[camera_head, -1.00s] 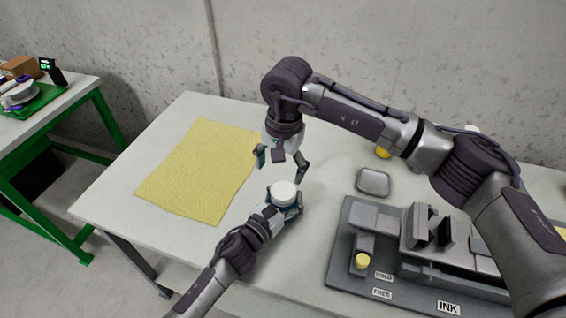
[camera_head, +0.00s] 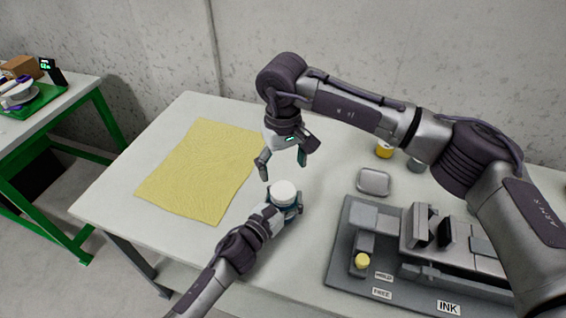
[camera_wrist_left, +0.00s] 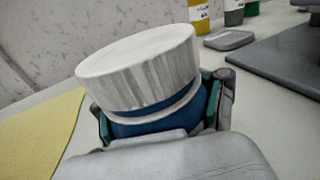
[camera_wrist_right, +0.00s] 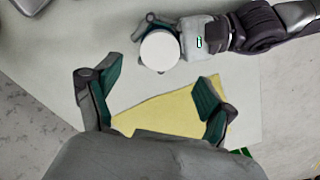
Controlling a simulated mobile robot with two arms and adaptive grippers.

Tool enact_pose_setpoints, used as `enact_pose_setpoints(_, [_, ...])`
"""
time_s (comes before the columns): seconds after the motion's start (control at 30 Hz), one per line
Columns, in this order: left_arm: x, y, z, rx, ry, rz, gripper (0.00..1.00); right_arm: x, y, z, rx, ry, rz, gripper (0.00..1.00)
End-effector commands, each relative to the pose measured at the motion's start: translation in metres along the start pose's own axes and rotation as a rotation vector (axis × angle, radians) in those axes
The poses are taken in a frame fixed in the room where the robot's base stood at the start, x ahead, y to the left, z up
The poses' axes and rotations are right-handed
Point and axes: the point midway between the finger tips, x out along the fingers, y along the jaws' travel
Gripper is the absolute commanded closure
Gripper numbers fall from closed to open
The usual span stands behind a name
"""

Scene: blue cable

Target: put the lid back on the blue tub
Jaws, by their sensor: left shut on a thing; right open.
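The blue tub (camera_wrist_left: 160,123) is upright in my left gripper (camera_head: 286,207), which is shut around its body at the table. The white ribbed lid (camera_head: 284,191) sits on top of the tub. In the left wrist view the lid (camera_wrist_left: 140,66) covers the tub's mouth, with a pale rim and a thin dark gap below it. I cannot tell whether it is tightened. My right gripper (camera_head: 283,165) is open and empty above the lid, fingers pointing down. In the right wrist view the lid (camera_wrist_right: 159,50) lies beyond the open fingers, not between them.
A yellow cloth (camera_head: 200,168) lies left on the table. A grey fixture (camera_head: 420,255) with a yellow knob stands at right. A small grey dish (camera_head: 373,181) and a yellow container (camera_head: 384,151) are behind it. Bare table surrounds the tub.

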Motion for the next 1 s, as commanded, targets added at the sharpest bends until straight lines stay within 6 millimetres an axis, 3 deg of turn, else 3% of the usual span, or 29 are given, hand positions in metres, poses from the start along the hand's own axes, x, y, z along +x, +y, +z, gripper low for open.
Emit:
enact_pose_setpoints(0.5, [0.0, 0.0, 0.0, 0.0, -0.001, 0.0, 1.0, 0.07, 0.0, 0.0, 0.001, -0.002, -0.001, 0.17])
enact_pose_setpoints(0.9, [0.0, 0.0, 0.0, 0.0, -0.001, 0.0, 1.0, 0.077, 0.0, 0.0, 0.0, 0.0, 0.0, 0.17])
enact_pose_setpoints(1.0, [0.0, 0.0, 0.0, 0.0, -0.001, 0.0, 1.0, 0.076, 0.0, 0.0, 0.001, 0.0, 0.0, 0.32])
